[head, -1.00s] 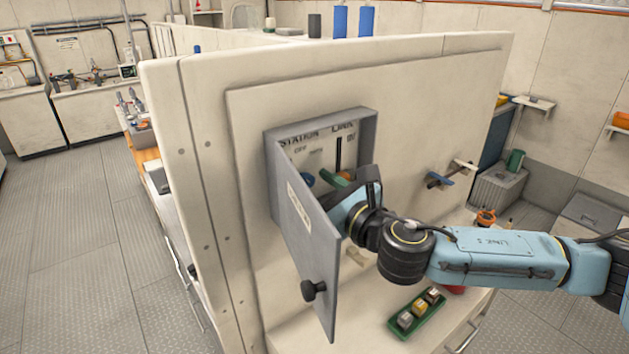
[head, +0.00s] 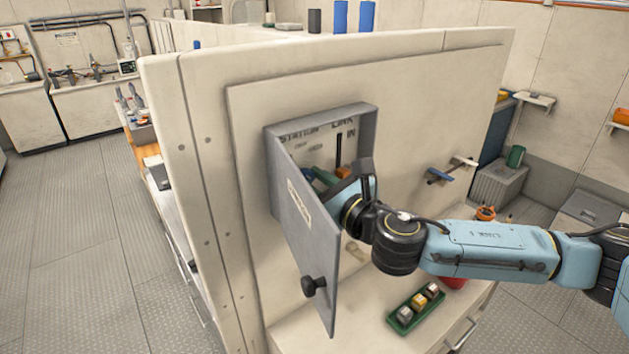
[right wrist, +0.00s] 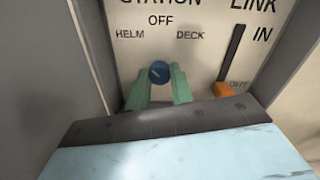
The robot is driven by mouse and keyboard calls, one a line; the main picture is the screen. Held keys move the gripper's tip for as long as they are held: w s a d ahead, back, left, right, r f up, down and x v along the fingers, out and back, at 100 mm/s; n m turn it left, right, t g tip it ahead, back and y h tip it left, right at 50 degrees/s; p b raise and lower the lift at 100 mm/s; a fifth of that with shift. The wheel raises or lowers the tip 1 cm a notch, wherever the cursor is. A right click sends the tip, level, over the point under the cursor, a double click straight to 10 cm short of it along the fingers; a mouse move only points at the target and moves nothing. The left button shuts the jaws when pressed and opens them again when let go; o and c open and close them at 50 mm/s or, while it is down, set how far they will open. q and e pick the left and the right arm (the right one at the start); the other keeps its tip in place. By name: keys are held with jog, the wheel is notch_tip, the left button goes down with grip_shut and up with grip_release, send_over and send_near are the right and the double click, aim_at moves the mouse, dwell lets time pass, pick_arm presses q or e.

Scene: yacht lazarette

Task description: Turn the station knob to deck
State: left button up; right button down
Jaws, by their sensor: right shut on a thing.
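The blue station knob (right wrist: 159,72) sits on the pale panel below the printed words OFF, HELM and DECK (right wrist: 190,35). A light mark shows on its face, but I cannot tell clearly which word it points at. My right gripper (right wrist: 159,76) is shut on the knob, with one green fingertip on each side of it. In the head view, the right gripper (head: 318,178) reaches into the open grey box (head: 372,125) and mostly covers the knob. My left gripper is not in view.
The grey box door (head: 303,240) hangs open left of my right wrist, close to it. An orange link handle (right wrist: 226,90) sits by OUT, at the bottom of its slot. A green tray (head: 416,312) with small blocks lies on the counter below.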

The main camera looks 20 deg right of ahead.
jog(key=shift+m, duration=0.3)
jog(key=m, duration=0.4)
jog(key=shift+p, duration=0.4)
jog(key=m, duration=0.3)
jog(key=shift+m, duration=0.3)
jog(key=m, duration=0.4)
jog(key=shift+m+p, duration=0.3)
jog(key=m, duration=0.4)
jog(key=shift+m, duration=0.4)
jog(key=c, duration=1.2)
grip_release()
